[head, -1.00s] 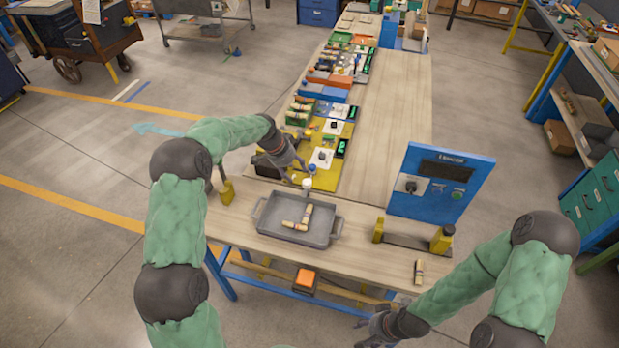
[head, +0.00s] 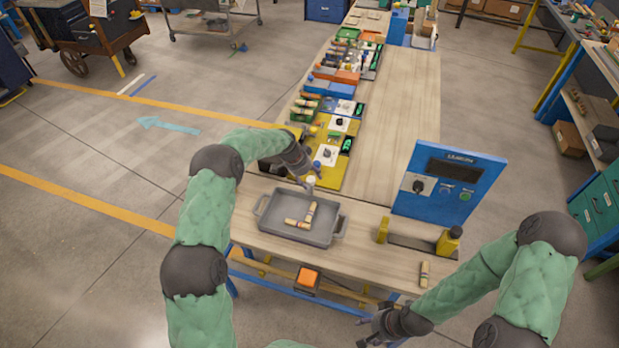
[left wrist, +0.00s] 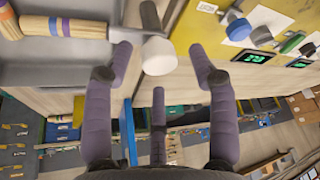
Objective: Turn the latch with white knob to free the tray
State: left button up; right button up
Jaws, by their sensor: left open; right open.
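The grey tray (head: 322,232) lies on the near part of the wooden table with several striped wooden pieces (head: 297,223) in it. The white knob (head: 310,180) of the latch stands at the tray's far edge. In the left wrist view the white knob (left wrist: 159,56) shows between the spread fingertips. My left gripper (head: 303,180) is open at the knob, and I cannot tell whether it touches. The fingers also show in the left wrist view (left wrist: 160,65). My right gripper (head: 368,335) is open and empty, off the table's near edge.
A yellow board (head: 330,160) with dials and green displays lies just beyond the tray. A blue control panel (head: 448,187) stands to the right, near a yellow-ended fixture (head: 415,243). A loose striped piece (head: 424,274) lies at the near right. The table's right strip is bare.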

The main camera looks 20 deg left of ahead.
pick_arm(q)
jog(key=shift+w+d+f, duration=0.15)
jog(key=shift+f, duration=0.3)
jog(key=shift+r, duration=0.1)
jog(key=c, duration=1.1)
